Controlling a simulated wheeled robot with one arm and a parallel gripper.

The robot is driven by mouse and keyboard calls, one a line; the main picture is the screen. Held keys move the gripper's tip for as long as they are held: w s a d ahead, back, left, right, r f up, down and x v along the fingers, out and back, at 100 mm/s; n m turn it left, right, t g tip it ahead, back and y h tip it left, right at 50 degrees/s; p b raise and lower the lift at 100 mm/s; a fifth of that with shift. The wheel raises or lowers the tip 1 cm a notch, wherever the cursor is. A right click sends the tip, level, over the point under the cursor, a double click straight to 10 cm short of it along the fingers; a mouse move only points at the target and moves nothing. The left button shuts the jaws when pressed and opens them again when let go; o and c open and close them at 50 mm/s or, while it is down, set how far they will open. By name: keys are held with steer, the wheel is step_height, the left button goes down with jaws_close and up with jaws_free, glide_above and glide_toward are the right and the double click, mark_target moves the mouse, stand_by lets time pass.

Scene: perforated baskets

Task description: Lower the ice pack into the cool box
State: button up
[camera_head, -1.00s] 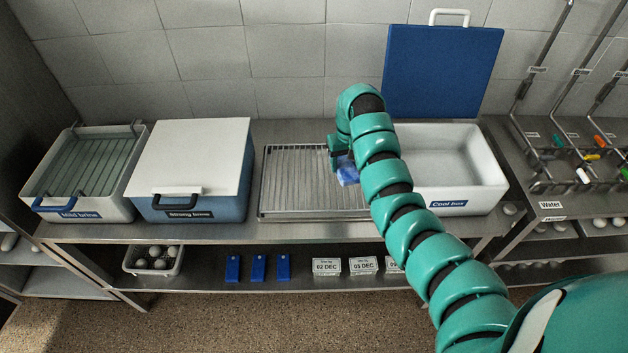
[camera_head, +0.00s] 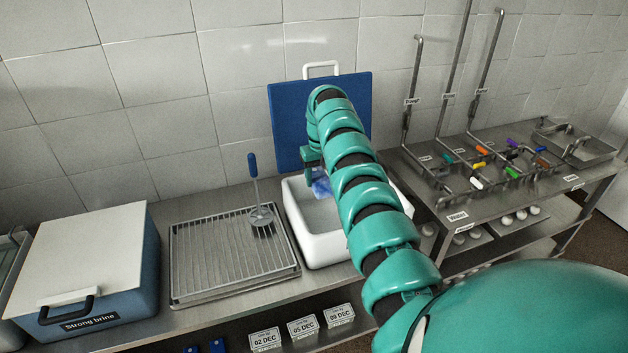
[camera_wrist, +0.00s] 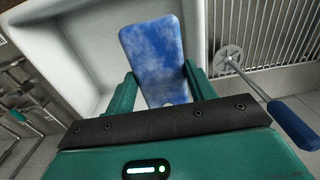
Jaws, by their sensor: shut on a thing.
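The ice pack (camera_wrist: 155,55) is a mottled blue slab, held between the two green fingers of my gripper (camera_wrist: 158,85) in the wrist view. In the head view a small part of the ice pack (camera_head: 321,186) shows beside my gripper (camera_head: 312,170), over the left part of the cool box (camera_head: 318,250). The cool box is a white open tub. Its blue lid (camera_head: 352,110) with a white handle stands upright behind it. In the wrist view the white wall of the cool box (camera_wrist: 60,45) lies beyond the pack. My arm hides the right part of the box.
A wire rack tray (camera_head: 225,265) stands left of the cool box, with a blue-handled tool (camera_head: 254,175) upright on it. The closed strong brine box (camera_head: 90,265) is further left.

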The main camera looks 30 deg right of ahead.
steer(key=shift+f, duration=0.9)
step_height(320, 180, down, 19)
steer(key=b, duration=1.5)
steer(key=shift+r, duration=0.2)
steer(key=o, duration=1.6)
steer(key=shift+r, duration=0.1)
